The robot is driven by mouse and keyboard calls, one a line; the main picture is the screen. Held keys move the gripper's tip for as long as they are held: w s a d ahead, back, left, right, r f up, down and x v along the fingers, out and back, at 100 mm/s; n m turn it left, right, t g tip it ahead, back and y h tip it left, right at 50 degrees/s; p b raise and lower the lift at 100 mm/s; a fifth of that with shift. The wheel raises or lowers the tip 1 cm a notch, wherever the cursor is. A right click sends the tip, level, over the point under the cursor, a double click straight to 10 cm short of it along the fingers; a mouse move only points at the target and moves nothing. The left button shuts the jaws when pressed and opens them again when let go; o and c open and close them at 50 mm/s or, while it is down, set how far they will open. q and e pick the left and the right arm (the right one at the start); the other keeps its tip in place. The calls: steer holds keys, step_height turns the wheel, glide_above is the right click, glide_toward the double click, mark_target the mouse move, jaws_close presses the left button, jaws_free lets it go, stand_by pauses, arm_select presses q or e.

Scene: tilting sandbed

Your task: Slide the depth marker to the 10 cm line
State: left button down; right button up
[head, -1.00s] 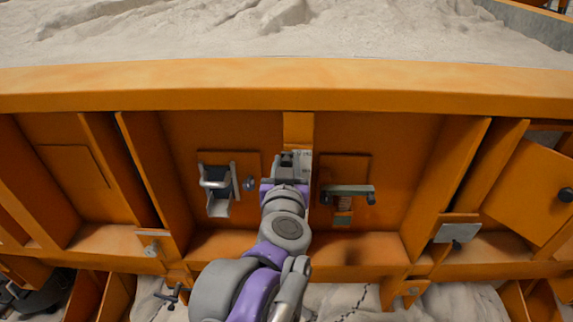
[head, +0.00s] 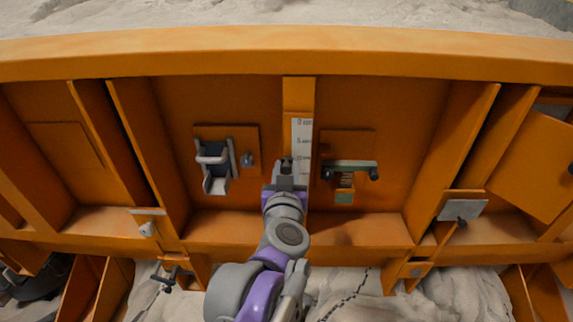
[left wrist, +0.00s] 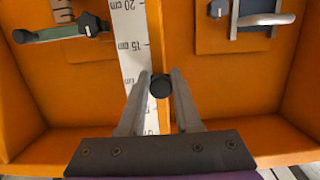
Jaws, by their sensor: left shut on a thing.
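The depth scale (head: 301,135) is a white strip with centimetre marks on an orange upright; in the head view its zero is at the top. It also shows upside down in the left wrist view (left wrist: 130,40), with 20 and 15 cm readable. The depth marker's dark round knob (left wrist: 160,86) sits between the fingers of my left gripper (left wrist: 160,78), which is shut on it. In the head view my left gripper (head: 286,164) covers the marker, roughly level with the 10 cm label. The marker's exact reading line is hidden. My right gripper is out of view.
A latch with a grey handle (head: 214,160) is on a plate left of the scale. A lever with dark knobs (head: 350,171) is close on the right. Orange ribs (head: 455,150) flank the panel, and sand (head: 290,14) fills the bed above.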

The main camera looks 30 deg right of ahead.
arm_select(q)
steer(key=shift+r, duration=0.1)
steer(key=c, duration=0.7)
jaws_free()
steer(key=shift+a, duration=0.1)
steer(key=v, duration=1)
steer(key=shift+s+a+b, duration=0.25)
steer(key=shift+s+b, duration=0.05)
steer(key=shift+b, duration=0.05)
